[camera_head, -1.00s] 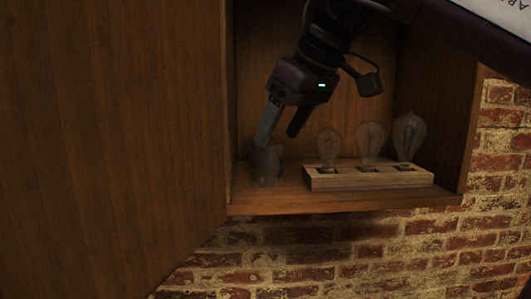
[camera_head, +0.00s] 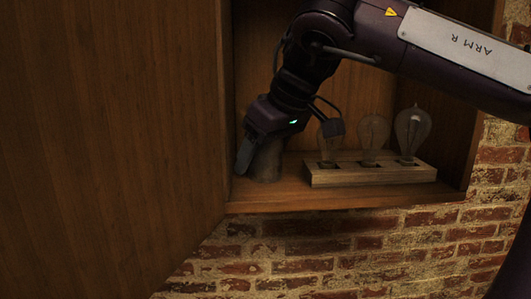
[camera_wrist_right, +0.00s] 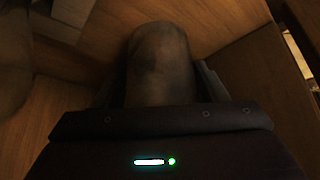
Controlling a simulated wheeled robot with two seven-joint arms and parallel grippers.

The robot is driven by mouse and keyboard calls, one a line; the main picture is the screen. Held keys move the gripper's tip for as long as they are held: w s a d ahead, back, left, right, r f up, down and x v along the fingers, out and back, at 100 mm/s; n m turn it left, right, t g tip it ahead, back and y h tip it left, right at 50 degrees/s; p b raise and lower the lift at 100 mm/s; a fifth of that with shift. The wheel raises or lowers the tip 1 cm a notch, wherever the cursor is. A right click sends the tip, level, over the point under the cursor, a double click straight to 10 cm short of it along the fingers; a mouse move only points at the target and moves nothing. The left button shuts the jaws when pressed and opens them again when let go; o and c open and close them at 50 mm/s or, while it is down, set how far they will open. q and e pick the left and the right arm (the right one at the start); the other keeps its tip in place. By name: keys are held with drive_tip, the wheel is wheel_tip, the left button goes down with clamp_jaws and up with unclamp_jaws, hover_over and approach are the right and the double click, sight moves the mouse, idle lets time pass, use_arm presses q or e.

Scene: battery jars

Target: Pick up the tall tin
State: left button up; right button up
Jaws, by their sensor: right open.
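The tall tin (camera_head: 268,162) is a dull grey cylinder standing upright at the left end of the cabinet shelf. My right gripper (camera_head: 254,168) is down at the tin, with one finger showing along its left side; the other finger is hidden in the head view. In the right wrist view the tin (camera_wrist_right: 160,62) stands between the two fingers of my right gripper (camera_wrist_right: 158,88). The jaws are open around it, and whether a finger touches it I cannot tell. My left gripper is not in view.
A wooden block (camera_head: 372,174) holding three glass bulbs stands on the shelf (camera_head: 290,200), right of the tin. The open cabinet door (camera_head: 110,140) fills the left. A brick wall (camera_head: 330,250) lies below.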

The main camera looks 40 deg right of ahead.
drive_tip(key=shift+a, duration=0.1)
drive_tip(key=shift+c, duration=0.3)
drive_tip(key=shift+s+a+r, duration=0.1)
drive_tip(key=shift+s, duration=0.05)
drive_tip(key=c, duration=0.5)
drive_tip(key=shift+c, duration=1.3)
drive_tip(key=shift+d+r, duration=0.1)
drive_tip(key=shift+d, duration=0.1)
